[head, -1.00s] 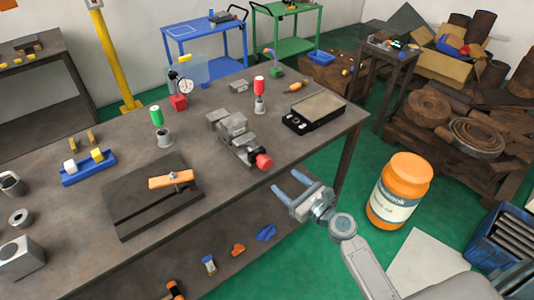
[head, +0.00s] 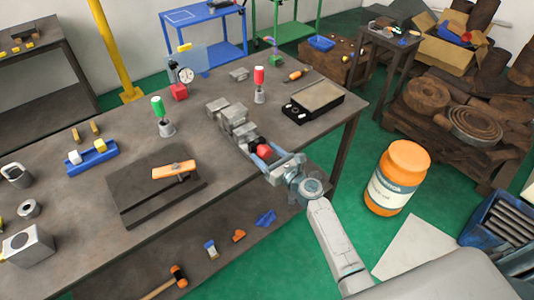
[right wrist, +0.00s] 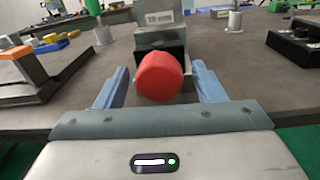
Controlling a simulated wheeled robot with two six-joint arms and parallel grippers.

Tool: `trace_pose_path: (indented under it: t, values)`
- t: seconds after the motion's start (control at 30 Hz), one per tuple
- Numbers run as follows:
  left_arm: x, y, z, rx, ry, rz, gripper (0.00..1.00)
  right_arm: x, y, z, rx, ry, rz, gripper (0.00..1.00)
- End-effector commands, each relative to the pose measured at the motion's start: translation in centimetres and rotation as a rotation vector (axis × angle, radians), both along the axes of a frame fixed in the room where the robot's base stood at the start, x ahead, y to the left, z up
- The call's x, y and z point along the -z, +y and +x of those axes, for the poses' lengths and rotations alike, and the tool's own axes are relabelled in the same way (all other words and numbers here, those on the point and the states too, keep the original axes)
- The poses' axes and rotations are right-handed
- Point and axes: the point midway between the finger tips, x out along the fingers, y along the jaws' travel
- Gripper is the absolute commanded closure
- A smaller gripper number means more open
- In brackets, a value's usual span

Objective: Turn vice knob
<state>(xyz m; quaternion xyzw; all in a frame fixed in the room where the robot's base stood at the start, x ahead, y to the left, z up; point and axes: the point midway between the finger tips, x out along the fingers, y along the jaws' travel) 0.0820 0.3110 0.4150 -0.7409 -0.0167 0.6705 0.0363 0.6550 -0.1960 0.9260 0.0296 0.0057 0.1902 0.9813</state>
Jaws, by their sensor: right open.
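The grey metal vice (head: 232,120) sits on the workbench, and its red knob (head: 264,151) faces the bench's front edge. In the right wrist view the knob (right wrist: 160,77) is a red cylinder in front of the dark end of the vice (right wrist: 160,38). My right gripper (head: 263,155) is open, with one blue finger on each side of the knob. In the right wrist view my right gripper (right wrist: 158,88) shows visible gaps between both fingers and the knob. My left gripper is not in view.
A black-framed tray (head: 313,101) stands right of the vice. A dark plate with an orange-handled piece (head: 173,170) lies to the left.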

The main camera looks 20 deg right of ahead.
Motion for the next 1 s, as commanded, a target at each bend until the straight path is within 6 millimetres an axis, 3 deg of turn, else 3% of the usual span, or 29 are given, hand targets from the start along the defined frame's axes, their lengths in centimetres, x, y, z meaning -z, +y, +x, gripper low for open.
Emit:
trace_pose_path:
  t: [0.23,0.47,0.77,1.0]
  values:
    - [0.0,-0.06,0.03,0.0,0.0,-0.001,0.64,0.04,0.03,0.03,0.0,0.0,0.0,0.39]
    - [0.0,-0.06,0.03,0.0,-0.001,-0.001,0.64,0.03,0.02,0.01,0.0,0.0,0.0,0.82]
    - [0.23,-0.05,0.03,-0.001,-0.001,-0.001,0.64,0.08,0.02,0.0,0.0,-0.012,-0.032,0.82]
    - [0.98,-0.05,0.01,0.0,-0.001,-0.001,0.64,0.19,0.01,0.02,-0.001,-0.056,-0.152,0.82]
